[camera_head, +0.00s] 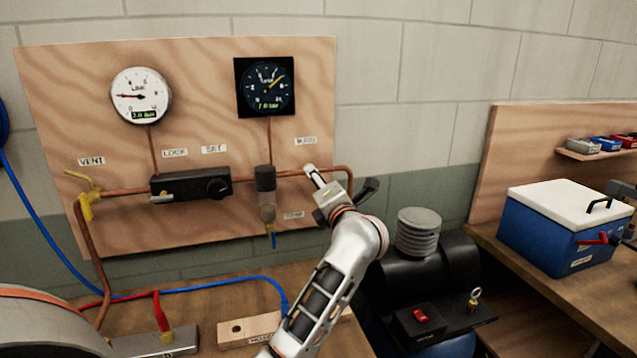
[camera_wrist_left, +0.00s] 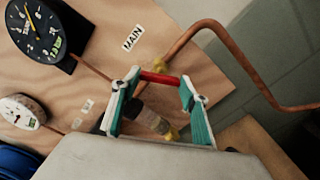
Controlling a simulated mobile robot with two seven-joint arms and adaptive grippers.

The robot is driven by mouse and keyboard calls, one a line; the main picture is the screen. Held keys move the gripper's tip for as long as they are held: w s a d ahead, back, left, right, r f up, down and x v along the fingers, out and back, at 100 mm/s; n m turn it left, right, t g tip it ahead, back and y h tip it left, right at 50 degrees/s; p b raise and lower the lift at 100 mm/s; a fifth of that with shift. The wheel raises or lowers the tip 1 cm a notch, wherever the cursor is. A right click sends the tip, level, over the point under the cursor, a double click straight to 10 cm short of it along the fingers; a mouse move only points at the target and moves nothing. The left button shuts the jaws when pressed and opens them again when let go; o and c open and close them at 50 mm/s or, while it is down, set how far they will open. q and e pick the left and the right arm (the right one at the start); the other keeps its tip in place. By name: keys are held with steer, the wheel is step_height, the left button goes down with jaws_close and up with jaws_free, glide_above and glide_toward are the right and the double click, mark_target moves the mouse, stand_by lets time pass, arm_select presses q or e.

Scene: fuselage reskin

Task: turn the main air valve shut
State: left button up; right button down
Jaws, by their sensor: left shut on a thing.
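The main air valve, with a brass body (camera_wrist_left: 160,66) and a red lever (camera_wrist_left: 160,78), sits on the copper pipe beside the MAIN label (camera_wrist_left: 132,38) in the left wrist view. My left gripper (camera_wrist_left: 157,90) has its two green-padded fingers on either side of the red lever, shut on it. In the head view my left gripper (camera_head: 314,176) is at the board's right side, just below the MAIN label (camera_head: 305,141), and hides most of the valve. The lever's angle to the pipe is hard to judge. My right gripper is not in view.
The dark gauge (camera_head: 266,86) and white gauge (camera_head: 141,96) hang above the pipe. The regulator (camera_head: 266,180) hangs left of my gripper. A black compressor (camera_head: 430,265) stands below right, and a blue cooler (camera_head: 550,235) on the right bench.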

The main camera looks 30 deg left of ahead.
arm_select(q)
steer(key=m, duration=0.5)
steer(key=shift+m, duration=0.3)
stand_by(0.4)
steer(key=o, duration=1.1)
steer(key=v, duration=0.7)
steer(key=shift+s+d, duration=0.2)
